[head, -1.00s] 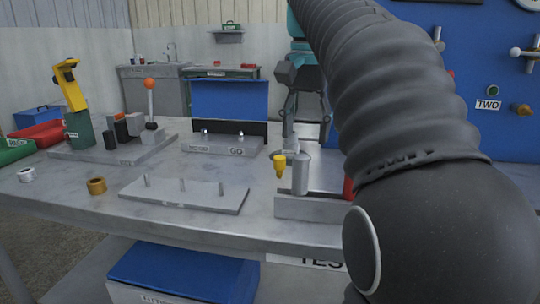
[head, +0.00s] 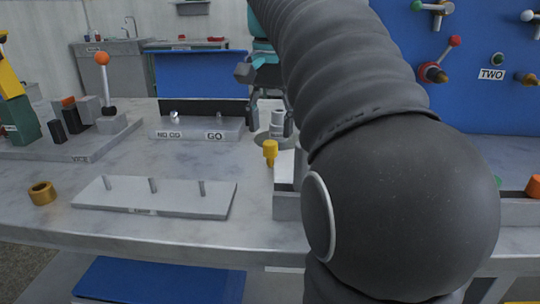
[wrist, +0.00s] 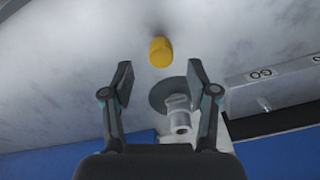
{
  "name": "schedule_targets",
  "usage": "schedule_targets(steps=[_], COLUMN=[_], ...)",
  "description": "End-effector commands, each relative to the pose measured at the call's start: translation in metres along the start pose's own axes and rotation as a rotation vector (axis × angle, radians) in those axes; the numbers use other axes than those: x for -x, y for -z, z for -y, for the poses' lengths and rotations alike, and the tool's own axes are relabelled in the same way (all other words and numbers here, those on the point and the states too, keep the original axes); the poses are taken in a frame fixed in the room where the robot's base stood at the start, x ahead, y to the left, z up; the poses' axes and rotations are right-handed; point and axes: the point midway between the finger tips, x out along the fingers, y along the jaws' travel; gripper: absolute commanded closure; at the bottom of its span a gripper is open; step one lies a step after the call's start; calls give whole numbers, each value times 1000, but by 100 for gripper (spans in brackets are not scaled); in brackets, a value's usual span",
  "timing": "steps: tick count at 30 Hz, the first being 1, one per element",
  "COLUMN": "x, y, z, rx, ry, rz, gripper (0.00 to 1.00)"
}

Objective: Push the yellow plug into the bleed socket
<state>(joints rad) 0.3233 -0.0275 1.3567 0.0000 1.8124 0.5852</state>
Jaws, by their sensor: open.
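The yellow plug (head: 270,152) is upright near the grey block in the middle of the bench. In the wrist view the yellow plug (wrist: 161,52) lies just beyond the fingertips, roughly centred between them, and not gripped. My gripper (wrist: 160,82) is open and empty. In the head view my gripper (head: 268,112) points down behind the plug, partly hidden by my arm. A pale grey fitting on a round dark base (wrist: 178,110) lies below the fingers in the wrist view. I cannot tell which fitting is the bleed socket.
A plate with upright pins (head: 152,197) and a brass ring (head: 42,193) lie on the bench. The GO block (head: 196,130) stands behind. The blue panel (head: 470,100) at right has valves, a TWO label and a brown fitting. My arm hides the bench's right-middle.

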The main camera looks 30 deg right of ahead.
Motion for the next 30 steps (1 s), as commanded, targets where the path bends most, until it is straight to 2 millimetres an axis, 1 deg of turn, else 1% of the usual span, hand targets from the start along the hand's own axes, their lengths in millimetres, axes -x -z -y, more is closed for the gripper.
schedule_targets(steps=[1, 5, 7, 12, 16, 20, 26, 27, 29, 30], x=[-5, -10, -16, -41, -56, -60, -60, -60, -60, -60], y=[-1, -1, -2, -4, -3, -3, -3, -3, -3, -3], z=[0, 1, 1, 1, 2, 2, 2, 2, 2, 2], rx=[1, 2, 3, 4, 4, 4, 4, 4, 4, 4], ry=[-1, 0, 0, -1, -1, 0, 0, 0, 0, 0], rz=[1, 0, 0, 2, 1, 0, 0, 0, 0, 0], gripper=[41, 41, 41, 41, 41, 41, 41, 51, 66, 76])
